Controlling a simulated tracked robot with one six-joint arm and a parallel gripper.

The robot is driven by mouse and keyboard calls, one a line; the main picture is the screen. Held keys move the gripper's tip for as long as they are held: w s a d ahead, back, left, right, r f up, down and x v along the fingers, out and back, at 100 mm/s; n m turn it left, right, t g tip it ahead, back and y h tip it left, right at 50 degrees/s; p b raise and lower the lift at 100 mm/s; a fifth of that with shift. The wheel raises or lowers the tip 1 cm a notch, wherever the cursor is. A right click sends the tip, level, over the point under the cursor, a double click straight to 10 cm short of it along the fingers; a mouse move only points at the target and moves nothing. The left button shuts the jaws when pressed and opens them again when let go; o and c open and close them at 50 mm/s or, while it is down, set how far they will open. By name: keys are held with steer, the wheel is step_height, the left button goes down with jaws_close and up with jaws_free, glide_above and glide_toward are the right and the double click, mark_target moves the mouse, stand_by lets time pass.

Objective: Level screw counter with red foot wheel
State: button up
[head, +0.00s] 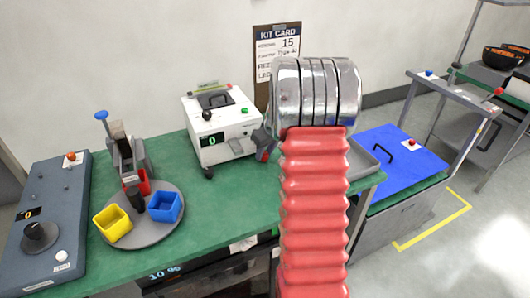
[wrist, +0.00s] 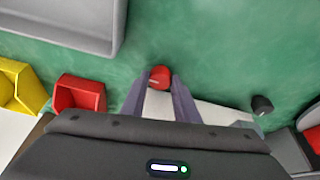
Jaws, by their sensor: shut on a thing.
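In the head view my gripper (head: 265,142) is at the counter's right side, partly behind my arm, and the red wheel cannot be made out for sure. I cannot tell whether the counter is level.
A round grey turntable (head: 140,238) holds a yellow bin (head: 112,223) and a blue bin (head: 165,206). A dark control box (head: 50,225) is at the far left. A grey tray (head: 362,158) and a blue panel (head: 398,162) lie to the right. A kit card (head: 277,50) hangs on the wall.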

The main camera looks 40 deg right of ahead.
steer(key=shift+m, duration=0.6)
steer(key=shift+w+a+m+g+h, duration=0.1)
steer(key=shift+m+g+h, duration=0.2)
steer(key=shift+m+h, duration=0.85)
steer(key=shift+m+g, duration=0.4)
steer(key=shift+m, duration=1.55)
steer(key=shift+a+m, duration=0.1)
steer(key=shift+m, duration=0.2)
steer(key=o, duration=1.1)
steer(key=shift+c, duration=0.2)
steer(key=v, duration=1.3)
steer(key=shift+a+r, duration=0.3)
